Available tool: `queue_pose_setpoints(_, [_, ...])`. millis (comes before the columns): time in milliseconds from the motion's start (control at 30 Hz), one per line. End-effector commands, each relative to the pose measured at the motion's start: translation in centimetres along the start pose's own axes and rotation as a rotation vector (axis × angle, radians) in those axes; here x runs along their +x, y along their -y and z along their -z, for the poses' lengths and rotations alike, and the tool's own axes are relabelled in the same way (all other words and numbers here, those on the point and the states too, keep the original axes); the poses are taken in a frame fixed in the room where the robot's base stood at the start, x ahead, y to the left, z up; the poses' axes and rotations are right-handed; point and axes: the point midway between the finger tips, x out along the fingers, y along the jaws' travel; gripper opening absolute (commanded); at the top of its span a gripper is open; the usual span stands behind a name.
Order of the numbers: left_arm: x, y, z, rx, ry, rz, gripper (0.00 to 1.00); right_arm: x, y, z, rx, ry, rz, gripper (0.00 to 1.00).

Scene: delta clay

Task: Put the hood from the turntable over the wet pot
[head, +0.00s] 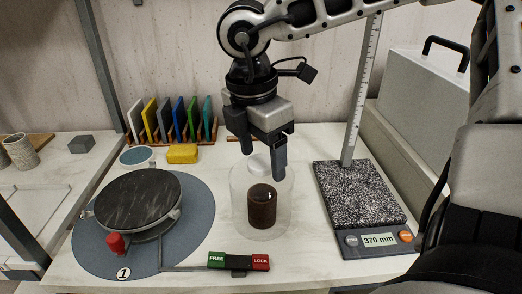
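The clear hood (237,195) stands upright on the white table, right of the turntable. A dark brown pot (262,210) with a white mark shows through its wall and stands inside it. The turntable (138,197) has a bare dark round top and a red knob (115,243). My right gripper (262,163) points down at the top of the hood. Its fingers are apart, with a gap between them, and one finger overlaps the hood's upper edge in the picture. Whether the fingers touch the hood is unclear. My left gripper is not in view.
A FREE/LOCK bar (238,262) lies at the front. A speckled block (358,192) with an upright ruler (362,90) and a "370 mm" display stands to the right. Behind are a rack of coloured tiles (178,120), a yellow sponge (182,153) and a bowl (137,157).

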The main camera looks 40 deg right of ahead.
Motion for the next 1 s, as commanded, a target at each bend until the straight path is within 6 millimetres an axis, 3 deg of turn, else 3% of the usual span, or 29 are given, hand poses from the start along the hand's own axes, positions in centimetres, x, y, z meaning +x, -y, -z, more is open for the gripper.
queue_pose_setpoints(267, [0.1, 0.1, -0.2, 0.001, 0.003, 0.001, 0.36, -1.0, -0.1, 0.0, 0.001, 0.001, -0.003, 0.69])
queue_pose_setpoints(367, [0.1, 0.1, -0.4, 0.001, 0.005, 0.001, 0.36, -2.6, -0.1, 0.0, 0.002, 0.001, -0.006, 0.69])
queue_pose_setpoints(800, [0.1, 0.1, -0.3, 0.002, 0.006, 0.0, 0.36, -12.8, -0.1, 0.0, 0.003, 0.003, -0.004, 0.69])
queue_pose_setpoints(1000, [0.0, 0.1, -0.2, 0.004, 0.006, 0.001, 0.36, -15.3, 0.0, 0.0, 0.001, 0.001, -0.002, 0.69])
